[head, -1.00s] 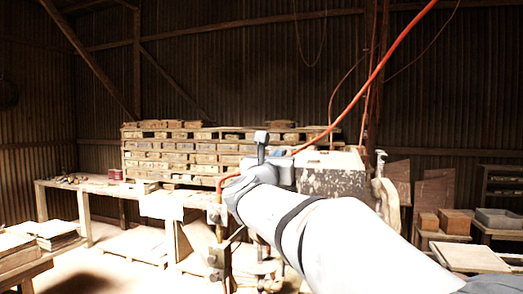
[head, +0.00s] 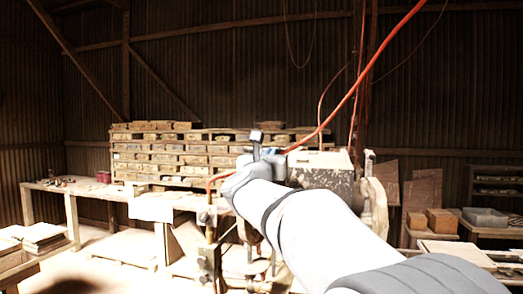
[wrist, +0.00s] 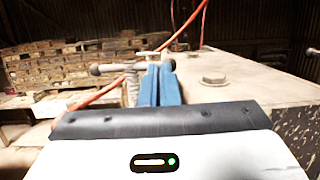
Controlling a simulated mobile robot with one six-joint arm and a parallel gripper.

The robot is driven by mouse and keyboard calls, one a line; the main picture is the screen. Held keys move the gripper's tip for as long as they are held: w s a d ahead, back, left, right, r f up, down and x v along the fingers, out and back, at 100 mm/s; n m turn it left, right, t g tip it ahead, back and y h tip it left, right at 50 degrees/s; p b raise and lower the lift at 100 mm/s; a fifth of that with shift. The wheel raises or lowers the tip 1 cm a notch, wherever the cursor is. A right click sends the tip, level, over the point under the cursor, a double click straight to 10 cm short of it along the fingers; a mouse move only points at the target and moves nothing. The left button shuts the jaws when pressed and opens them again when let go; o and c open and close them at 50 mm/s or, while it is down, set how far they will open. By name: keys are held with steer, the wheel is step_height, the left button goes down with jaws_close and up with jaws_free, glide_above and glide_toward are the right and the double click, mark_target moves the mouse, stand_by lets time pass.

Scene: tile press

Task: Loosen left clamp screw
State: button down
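The left clamp screw (wrist: 131,88) is a ridged upright stem in the wrist view, with a grey crossbar handle (wrist: 112,68) that has a rounded left end. My gripper (wrist: 160,68) has two blue fingers side by side, with only a thin dark line between them. Its tips are at the right half of the crossbar and hide part of it. I see nothing held between them, and I cannot tell whether they touch the bar. The pale, worn press block (head: 325,170) stands just right of my wrist.
A bolt head (wrist: 213,78) sits on the press top. An orange hose (head: 345,95) hangs across, close to my wrist. Another upright clamp (head: 369,160) stands at the press's right side. Stacked tiles (head: 170,160) and a workbench (head: 105,190) are at left.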

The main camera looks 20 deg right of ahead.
steer(key=shift+w+d, duration=0.1)
steer(key=shift+w, duration=0.1)
steer(key=shift+f, duration=0.1)
steer(key=r+b+v, duration=0.2)
steer(key=v, duration=0.9)
steer(key=shift+s+r, duration=0.2)
steer(key=shift+r, duration=0.15)
